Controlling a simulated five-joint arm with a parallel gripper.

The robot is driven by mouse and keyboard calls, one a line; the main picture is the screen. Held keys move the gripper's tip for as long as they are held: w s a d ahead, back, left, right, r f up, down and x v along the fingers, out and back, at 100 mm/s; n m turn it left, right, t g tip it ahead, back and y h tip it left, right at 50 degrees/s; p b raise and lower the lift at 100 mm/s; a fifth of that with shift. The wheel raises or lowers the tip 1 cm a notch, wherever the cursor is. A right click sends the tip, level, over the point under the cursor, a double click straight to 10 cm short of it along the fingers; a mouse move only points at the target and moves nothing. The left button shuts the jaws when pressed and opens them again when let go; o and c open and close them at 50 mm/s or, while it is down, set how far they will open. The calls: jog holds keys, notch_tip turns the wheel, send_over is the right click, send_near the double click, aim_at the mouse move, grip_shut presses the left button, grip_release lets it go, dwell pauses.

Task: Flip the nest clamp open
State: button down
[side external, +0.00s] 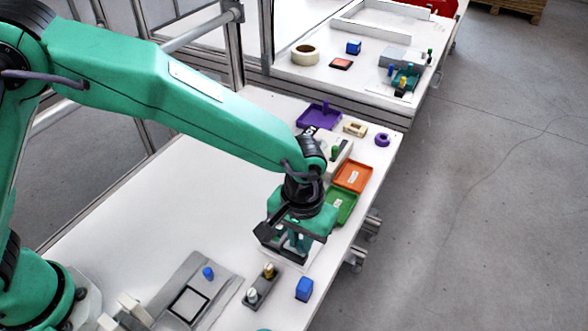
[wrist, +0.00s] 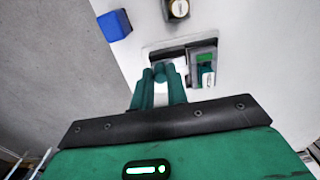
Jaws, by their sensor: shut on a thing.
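My gripper (wrist: 160,72) reaches down over a grey-framed nest (wrist: 152,52) in the white table top; its two green fingers are close together at the nest's left part. In the side view, my gripper (side external: 297,243) is low over the nest near the table's right edge and covers most of it. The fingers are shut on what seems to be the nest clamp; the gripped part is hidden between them. A dark part with a green and white piece (wrist: 206,68) sits in the nest to the right of the fingers.
A blue block (side external: 304,288) and a grey holder (side external: 262,288) with two knobs stand in front of the gripper. Green (side external: 342,207) and orange (side external: 352,176) trays lie behind it. A grey fixture plate (side external: 190,302) lies at front left. The table's left middle is clear.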

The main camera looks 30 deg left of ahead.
jog(key=c, duration=1.4)
grip_release()
jog(key=shift+d, duration=0.2)
jog(key=shift+r, duration=0.1)
jog(key=shift+r, duration=3.85)
